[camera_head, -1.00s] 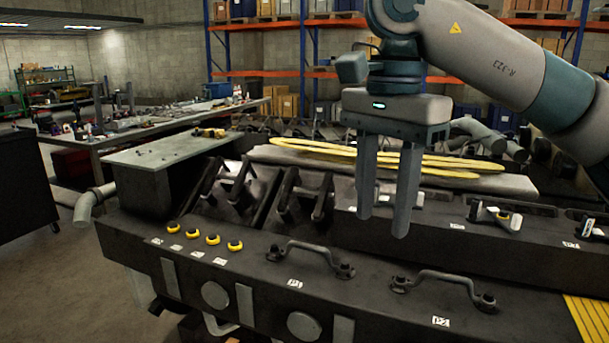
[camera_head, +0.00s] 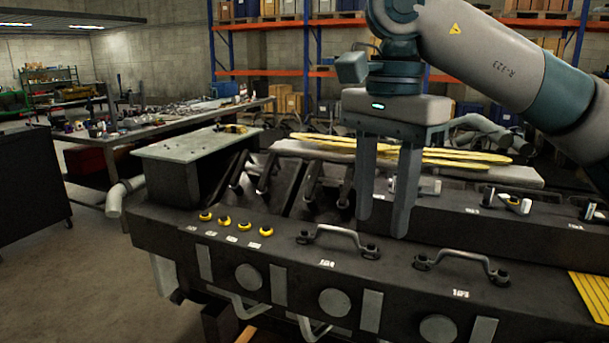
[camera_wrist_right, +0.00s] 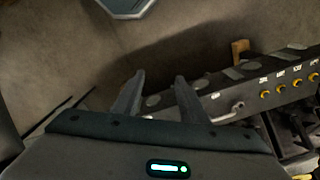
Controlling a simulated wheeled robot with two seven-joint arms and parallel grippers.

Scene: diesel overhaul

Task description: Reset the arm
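My right gripper (camera_head: 384,225) hangs from the arm coming in at the upper right of the head view, fingers pointing down. Its two fingers are apart with nothing between them. It shows in front of the dark engine block (camera_head: 260,262); its height above the block is hard to tell. My left gripper is not in the head view.
The block carries metal handles (camera_head: 338,240), yellow-ringed knobs (camera_head: 224,222) and yellow hoses (camera_head: 430,158). A grey plate (camera_head: 198,143) tops its left end. A long workbench (camera_head: 150,128) and a dark cabinet (camera_head: 30,185) stand at the left.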

